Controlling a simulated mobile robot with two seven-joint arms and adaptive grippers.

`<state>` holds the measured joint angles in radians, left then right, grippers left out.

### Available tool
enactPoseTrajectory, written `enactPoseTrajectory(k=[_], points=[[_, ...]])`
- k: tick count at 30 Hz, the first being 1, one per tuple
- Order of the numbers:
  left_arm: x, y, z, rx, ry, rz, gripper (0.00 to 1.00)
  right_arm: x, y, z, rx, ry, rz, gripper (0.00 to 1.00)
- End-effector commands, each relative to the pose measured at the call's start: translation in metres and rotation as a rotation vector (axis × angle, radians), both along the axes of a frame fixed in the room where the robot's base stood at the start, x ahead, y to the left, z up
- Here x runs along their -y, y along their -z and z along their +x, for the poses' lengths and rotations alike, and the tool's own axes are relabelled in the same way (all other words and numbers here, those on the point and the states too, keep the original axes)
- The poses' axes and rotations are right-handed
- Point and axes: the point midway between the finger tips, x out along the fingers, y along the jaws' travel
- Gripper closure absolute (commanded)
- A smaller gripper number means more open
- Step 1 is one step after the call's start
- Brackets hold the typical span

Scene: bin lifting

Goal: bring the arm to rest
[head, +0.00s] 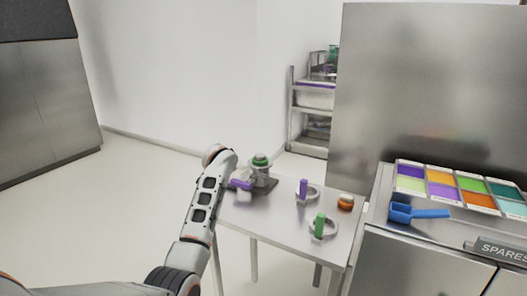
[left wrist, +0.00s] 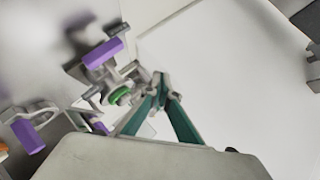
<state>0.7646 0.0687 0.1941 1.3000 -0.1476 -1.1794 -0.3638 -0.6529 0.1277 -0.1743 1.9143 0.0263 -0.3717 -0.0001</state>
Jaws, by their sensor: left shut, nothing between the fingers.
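My left arm comes up from the bottom of the head view and ends beside the small metal table (head: 285,212). Its gripper cannot be made out there. In the left wrist view my left gripper (left wrist: 161,82) shows teal fingers, closed at the tips with nothing between them. A grey stand with a green top (head: 260,168) and a purple block (head: 240,184) are near the arm's end in the head view. The purple block also shows in the left wrist view (left wrist: 103,53), apart from the fingertips. My right gripper is in neither view.
A purple-handled ring (head: 304,190), a green-handled ring (head: 321,226) and an orange-and-white round piece (head: 345,202) lie on the table. To the right, a counter holds a blue scoop (head: 418,213) and a tray of coloured compartments (head: 397,183). Open floor (head: 90,215) lies left.

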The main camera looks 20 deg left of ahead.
Motion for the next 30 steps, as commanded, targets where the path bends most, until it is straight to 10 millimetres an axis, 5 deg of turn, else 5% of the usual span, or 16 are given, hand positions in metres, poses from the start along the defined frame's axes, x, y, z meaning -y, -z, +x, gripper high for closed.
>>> enactPoseTrajectory(k=[5, 11, 21, 30], points=[[0.000, 0.004, -0.003, -0.004, -0.001, 0.002, 1.00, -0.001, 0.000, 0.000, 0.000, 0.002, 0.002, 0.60], [0.007, 0.052, -0.043, -0.048, -0.007, 0.018, 1.00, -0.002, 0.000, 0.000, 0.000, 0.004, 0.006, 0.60], [0.047, 0.155, -0.180, -0.159, 0.011, 0.037, 1.00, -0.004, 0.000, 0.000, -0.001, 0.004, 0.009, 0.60], [0.097, 0.205, -0.319, -0.259, 0.056, 0.000, 1.00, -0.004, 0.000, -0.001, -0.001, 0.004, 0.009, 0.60]])
